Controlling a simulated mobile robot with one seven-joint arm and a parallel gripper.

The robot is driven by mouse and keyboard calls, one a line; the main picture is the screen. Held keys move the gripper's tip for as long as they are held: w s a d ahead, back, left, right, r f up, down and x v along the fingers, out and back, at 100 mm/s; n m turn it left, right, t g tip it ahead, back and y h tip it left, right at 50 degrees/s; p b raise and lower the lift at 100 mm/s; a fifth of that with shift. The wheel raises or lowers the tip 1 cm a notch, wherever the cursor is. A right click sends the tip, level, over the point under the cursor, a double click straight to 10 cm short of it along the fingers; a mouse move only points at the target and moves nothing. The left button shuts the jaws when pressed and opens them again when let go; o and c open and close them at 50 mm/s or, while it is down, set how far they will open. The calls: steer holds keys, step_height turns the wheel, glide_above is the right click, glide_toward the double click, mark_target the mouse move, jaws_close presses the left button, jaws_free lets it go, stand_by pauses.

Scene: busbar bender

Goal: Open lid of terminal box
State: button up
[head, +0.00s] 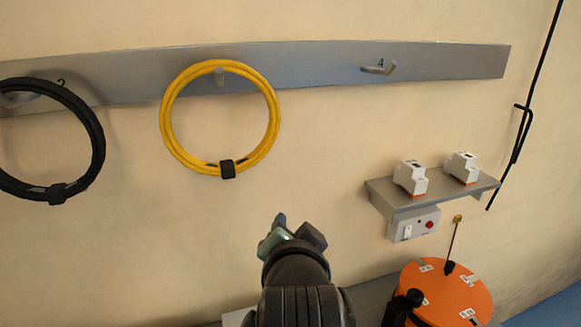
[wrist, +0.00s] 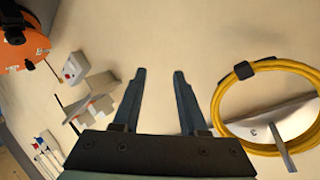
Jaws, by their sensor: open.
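No terminal box or lid can be made out for certain in either view. A pale flat edge (head: 236,318) shows at the bottom of the head view, partly hidden by my arm; I cannot tell what it belongs to. My gripper (head: 290,232) is in front of the bare wall, below the yellow cable coil in the head view. In the wrist view my gripper (wrist: 158,75) has its two fingers apart with only wall between them. It touches nothing that I can see.
A metal rail (head: 320,65) holds a yellow coil (head: 272,128) and a black coil (head: 98,135). At right are a shelf (head: 440,193) with two white breakers, a small box (head: 413,226) with a red button, and an orange disc (head: 465,290). The wall's middle is clear.

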steer(key=s+r+n+t+b, duration=0.2)
steer(key=r+t, duration=0.2)
steer(key=r, duration=0.4)
steer(key=s+r+n+t+b, duration=0.2)
steer(key=s+r+t+b, duration=0.1)
steer(key=r, duration=0.4)
steer(key=shift+s+r+n+t, duration=0.15)
steer(key=shift+r+n+t, duration=0.25)
steer(key=shift+t, duration=0.3)
